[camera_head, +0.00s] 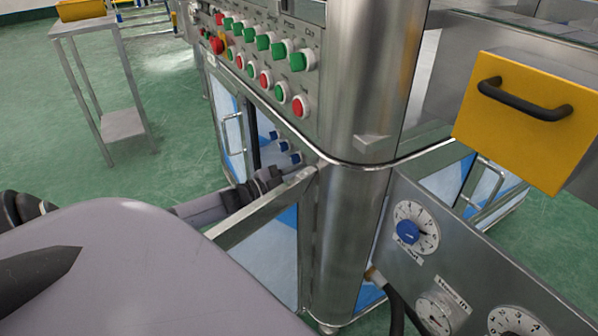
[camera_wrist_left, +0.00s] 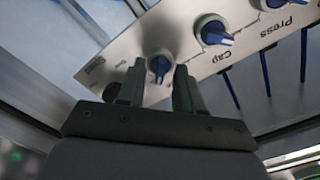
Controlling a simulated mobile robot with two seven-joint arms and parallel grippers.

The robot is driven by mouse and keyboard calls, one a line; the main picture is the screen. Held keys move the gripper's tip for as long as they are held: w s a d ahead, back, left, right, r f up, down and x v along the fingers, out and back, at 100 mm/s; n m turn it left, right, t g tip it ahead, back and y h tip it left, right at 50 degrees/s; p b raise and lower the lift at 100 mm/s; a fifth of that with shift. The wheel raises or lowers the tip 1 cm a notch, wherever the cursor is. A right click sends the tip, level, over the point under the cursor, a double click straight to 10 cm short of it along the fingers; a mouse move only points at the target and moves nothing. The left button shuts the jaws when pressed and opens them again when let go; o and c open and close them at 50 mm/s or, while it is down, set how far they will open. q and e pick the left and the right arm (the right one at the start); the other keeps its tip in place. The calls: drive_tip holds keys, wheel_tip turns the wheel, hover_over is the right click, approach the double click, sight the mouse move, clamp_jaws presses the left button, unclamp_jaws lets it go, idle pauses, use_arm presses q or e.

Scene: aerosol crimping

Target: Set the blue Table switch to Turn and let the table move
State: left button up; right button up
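In the left wrist view, a blue switch knob (camera_wrist_left: 160,62) with a pale collar sits on a metal panel (camera_wrist_left: 130,55). The small print beside it is too blurred to read. My left gripper (camera_wrist_left: 159,71) has its two fingers spread, one on each side of this knob. I cannot tell whether either finger touches it. In the head view, small blue switches (camera_head: 284,146) show inside the opened cabinet. My left gripper (camera_head: 266,180) reaches in below them, its fingertips hard to make out. My right gripper is not in view.
The cabinet door (camera_head: 265,232) stands open beside my left arm. Green and red buttons (camera_head: 264,42) line the panel above. Other blue knobs (camera_wrist_left: 214,33) lie along the switch panel, near the words Cap and Press. A yellow drawer front (camera_head: 525,120) is at right.

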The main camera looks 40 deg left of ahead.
use_arm(q)
drive_tip(key=p+v, duration=0.2)
drive_tip(key=v, duration=0.5)
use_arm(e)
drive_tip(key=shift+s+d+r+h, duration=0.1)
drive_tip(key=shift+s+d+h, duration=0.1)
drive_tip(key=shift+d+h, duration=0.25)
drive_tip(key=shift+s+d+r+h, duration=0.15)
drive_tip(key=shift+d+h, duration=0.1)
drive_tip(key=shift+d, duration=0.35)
use_arm(q)
drive_tip(key=shift+s, duration=0.1)
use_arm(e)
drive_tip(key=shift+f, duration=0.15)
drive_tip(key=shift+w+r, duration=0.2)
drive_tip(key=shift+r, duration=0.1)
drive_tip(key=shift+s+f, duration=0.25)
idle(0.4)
